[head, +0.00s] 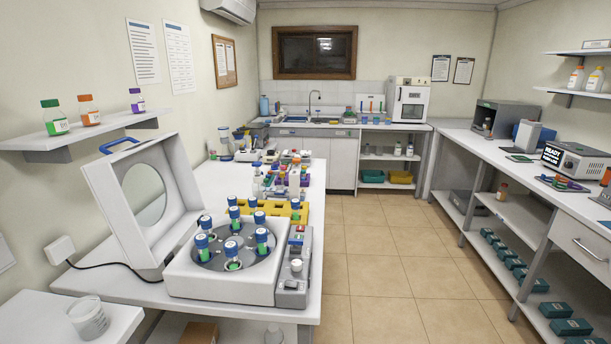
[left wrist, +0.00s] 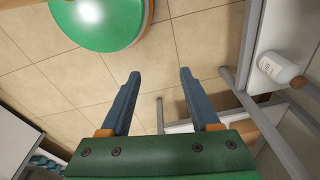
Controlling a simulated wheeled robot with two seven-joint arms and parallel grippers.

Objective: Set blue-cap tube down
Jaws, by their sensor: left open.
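Several blue-cap tubes (head: 232,254) with green contents stand upright in the round grey rotor of a white centrifuge (head: 218,287). The centrifuge sits on the left bench, and its lid (head: 147,200) with a round window is raised. My left gripper (left wrist: 158,76) shows only in the left wrist view. Its two blue-grey fingers are wide apart with nothing between them, and tiled floor lies beyond them. No tube shows in the left wrist view. My right gripper is in neither view.
Behind the centrifuge are a yellow rack (head: 285,211) and crowded small bottles. A clear tub (head: 88,318) stands at the front left. The left wrist view shows a white bottle (left wrist: 277,68) by grey shelf legs. The tiled floor (head: 385,265) between the benches is clear.

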